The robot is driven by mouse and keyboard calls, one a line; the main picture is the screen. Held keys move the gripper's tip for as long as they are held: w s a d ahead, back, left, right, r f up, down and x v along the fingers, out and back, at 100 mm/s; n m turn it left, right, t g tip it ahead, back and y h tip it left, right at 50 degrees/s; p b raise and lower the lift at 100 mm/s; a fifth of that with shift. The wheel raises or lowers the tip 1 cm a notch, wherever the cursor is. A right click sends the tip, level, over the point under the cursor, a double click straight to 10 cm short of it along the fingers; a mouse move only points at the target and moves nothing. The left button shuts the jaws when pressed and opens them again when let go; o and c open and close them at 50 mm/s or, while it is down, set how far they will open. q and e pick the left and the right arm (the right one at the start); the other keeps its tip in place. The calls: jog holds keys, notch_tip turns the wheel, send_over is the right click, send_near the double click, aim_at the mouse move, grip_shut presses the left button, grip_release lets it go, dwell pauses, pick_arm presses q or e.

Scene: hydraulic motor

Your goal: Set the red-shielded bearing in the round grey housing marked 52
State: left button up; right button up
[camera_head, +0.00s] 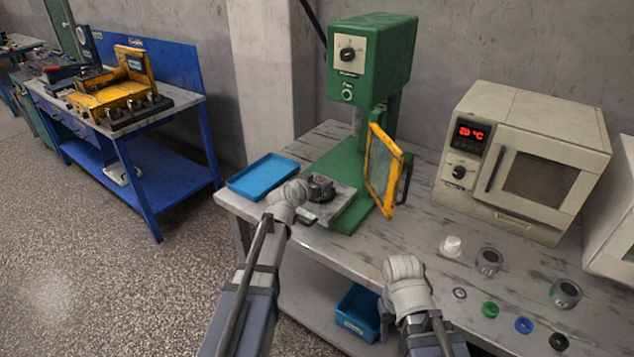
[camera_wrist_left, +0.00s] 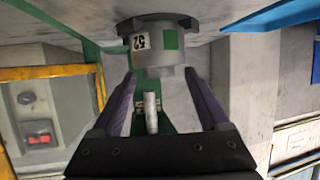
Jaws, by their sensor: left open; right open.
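The grey round housing marked 52 (camera_wrist_left: 153,42) shows in the left wrist view, with a green patch beside the number. In the head view a dark round part, seemingly this housing (camera_head: 322,190), sits on the green press's base plate, partly behind my left gripper. A faint reddish tint shows on its top; I cannot tell whether that is the red-shielded bearing. No red-shielded bearing is clearly seen elsewhere. My left gripper (camera_head: 287,196) is open right beside the housing, its fingers (camera_wrist_left: 160,75) pointing at it from both sides. My right gripper (camera_head: 405,272) is open and empty over the bench's front edge.
The green press (camera_head: 372,60) has its yellow-framed guard (camera_head: 382,165) swung out at right. A blue tray (camera_head: 262,177) lies left. A heater (camera_head: 525,160) stands behind two grey housings (camera_head: 488,261) (camera_head: 565,293), a white cup (camera_head: 452,246) and several rings (camera_head: 490,309).

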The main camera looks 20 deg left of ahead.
pick_arm(q)
jog(key=shift+s+r, duration=0.1)
jog(key=shift+r, duration=0.15)
jog(key=p+v, duration=0.4)
jog(key=v, duration=0.7)
jog(key=shift+s+p, duration=0.4)
jog(key=shift+s, duration=0.05)
